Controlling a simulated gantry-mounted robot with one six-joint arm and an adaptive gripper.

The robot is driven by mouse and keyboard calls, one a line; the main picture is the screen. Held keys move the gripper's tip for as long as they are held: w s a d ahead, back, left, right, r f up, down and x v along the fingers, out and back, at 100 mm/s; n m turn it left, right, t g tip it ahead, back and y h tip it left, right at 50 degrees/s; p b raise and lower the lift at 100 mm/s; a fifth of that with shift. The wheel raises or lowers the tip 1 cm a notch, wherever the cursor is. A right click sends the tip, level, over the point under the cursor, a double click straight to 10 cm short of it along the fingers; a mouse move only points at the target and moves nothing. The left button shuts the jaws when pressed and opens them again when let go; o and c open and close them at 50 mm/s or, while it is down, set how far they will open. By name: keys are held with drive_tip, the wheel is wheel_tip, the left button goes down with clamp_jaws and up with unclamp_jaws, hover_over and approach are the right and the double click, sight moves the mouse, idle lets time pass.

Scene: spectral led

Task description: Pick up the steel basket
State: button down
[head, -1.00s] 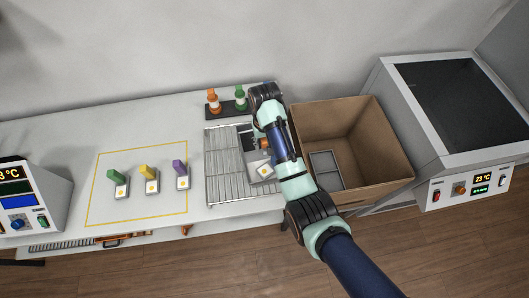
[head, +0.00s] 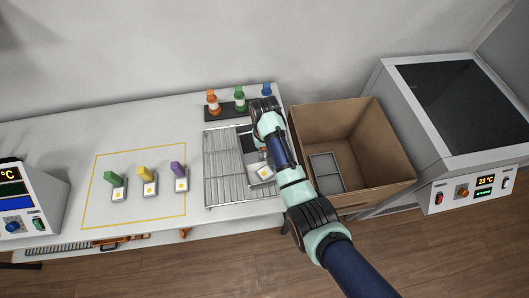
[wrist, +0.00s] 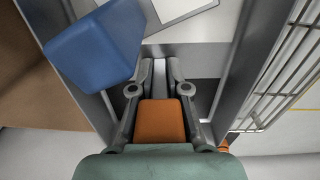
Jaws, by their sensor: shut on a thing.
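The steel basket (wrist: 222,65) shows in the wrist view as grey metal bars around my gripper (wrist: 160,72). My gripper's fingers are shut on a narrow grey bar of it, in the middle of that view. In the head view my arm covers part of the basket (head: 244,142), at the right end of the table, and hides the fingertips. A white-topped unit with a yellow mark (head: 263,173) lies within the basket's frame. A blue block (wrist: 95,45) stands close beside my fingers in the wrist view.
A wire rack (head: 222,165) lies left of the basket. Bottles stand in a dark holder (head: 226,112) behind it. An open cardboard box (head: 385,150) with a grey divided tray (head: 326,172) is close on the right. Green, yellow and purple blocks (head: 178,170) stand at left.

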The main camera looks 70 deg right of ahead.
drive_tip(key=shift+r, duration=0.1)
idle(0.3)
wheel_tip(320, 180, up, 20)
drive_tip(key=p, duration=1.2)
